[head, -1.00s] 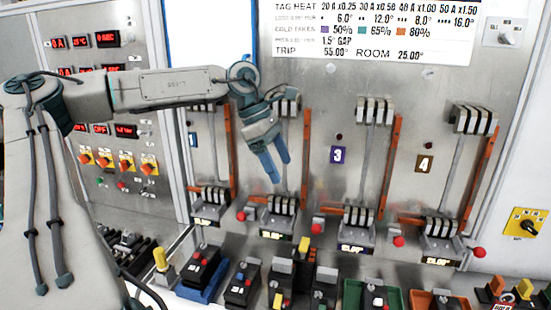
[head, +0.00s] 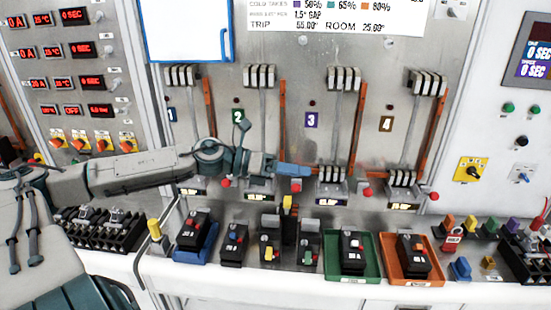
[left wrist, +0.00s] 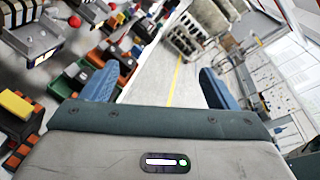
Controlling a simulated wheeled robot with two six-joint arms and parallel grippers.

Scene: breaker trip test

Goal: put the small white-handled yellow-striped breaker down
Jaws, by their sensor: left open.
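My left gripper (head: 303,170) reaches in front of the panel at the foot of bay 3, its blue fingers pointing right. In the left wrist view its two fingers (left wrist: 158,84) are wide apart with nothing between them. A small dark breaker with a yellow mark (head: 268,252) stands upright at the middle of the bench, below the gripper and apart from it. Its handle colour is too small to tell, so I cannot be sure it is the white-handled yellow-striped one. My right gripper is not in view.
Other small breakers stand along the bench, some in a blue tray (head: 196,257), a green tray (head: 375,268) and an orange tray (head: 436,268). A yellow-topped post (head: 154,229) rises at the left. Large lever switches (head: 343,80) and orange bars line the panel behind.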

